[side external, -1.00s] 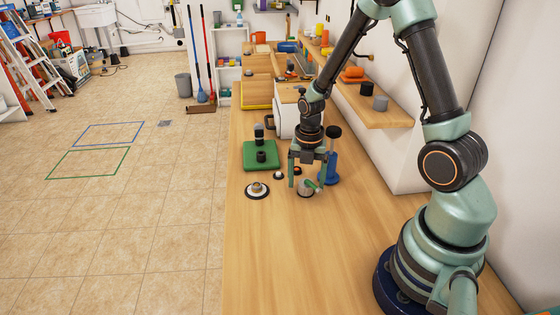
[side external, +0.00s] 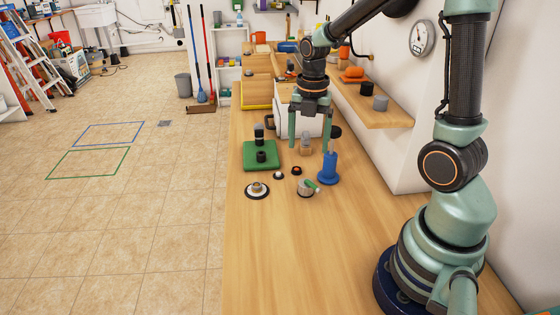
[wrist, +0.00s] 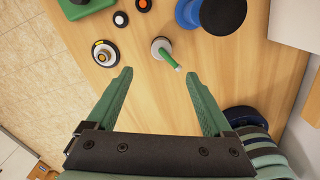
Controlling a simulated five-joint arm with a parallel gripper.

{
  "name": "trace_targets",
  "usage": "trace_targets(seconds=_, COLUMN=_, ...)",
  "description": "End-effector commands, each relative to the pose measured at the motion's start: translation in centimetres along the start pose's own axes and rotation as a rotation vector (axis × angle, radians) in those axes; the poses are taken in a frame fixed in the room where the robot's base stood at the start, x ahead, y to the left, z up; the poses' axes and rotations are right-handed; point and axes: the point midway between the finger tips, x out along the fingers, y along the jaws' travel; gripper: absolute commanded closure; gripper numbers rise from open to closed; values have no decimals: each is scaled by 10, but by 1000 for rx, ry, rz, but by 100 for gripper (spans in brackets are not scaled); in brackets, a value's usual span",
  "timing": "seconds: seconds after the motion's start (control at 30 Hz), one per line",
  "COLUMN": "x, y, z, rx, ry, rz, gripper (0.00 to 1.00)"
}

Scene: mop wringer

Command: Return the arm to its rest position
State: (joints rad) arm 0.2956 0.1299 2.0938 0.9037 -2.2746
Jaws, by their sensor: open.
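My gripper (side external: 308,147) hangs over the wooden bench (side external: 280,250), fingers pointing down and apart, with nothing between them. In the wrist view the gripper (wrist: 158,75) also shows open and empty. A small grey round piece with a green lever (side external: 306,188) stands on the bench below and in front of the fingers; it also shows in the wrist view (wrist: 161,50), beyond the fingertips and apart from them. A blue pedestal (side external: 329,170) stands just right of it.
A green block with black knobs (side external: 262,156), a white-and-black round knob (side external: 257,190) and a red-topped button (side external: 296,170) sit left of the lever piece. A wall shelf (side external: 375,112) with small items is at right. The near bench is clear.

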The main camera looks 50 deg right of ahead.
Motion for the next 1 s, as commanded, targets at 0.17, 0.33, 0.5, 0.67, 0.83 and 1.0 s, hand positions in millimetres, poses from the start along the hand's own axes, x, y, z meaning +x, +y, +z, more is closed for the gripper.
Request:
trace_targets(seconds=0.17, x=-25, y=5, z=-16, rx=257, ry=-36, rz=62, gripper=15)
trace_targets(seconds=0.33, x=-51, y=7, z=-37, rx=605, ry=-46, rz=153, gripper=15)
trace_targets(seconds=0.5, x=-73, y=6, z=-58, rx=954, ry=-17, rz=251, gripper=15)
trace_targets(seconds=0.67, x=-90, y=3, z=-78, rx=1279, ry=52, rz=343, gripper=15)
trace_targets(seconds=0.83, x=-104, y=-2, z=-98, rx=1603, ry=162, rz=421, gripper=15)
trace_targets(seconds=1.0, x=-111, y=-6, z=-111, rx=1831, ry=264, rz=459, gripper=15)
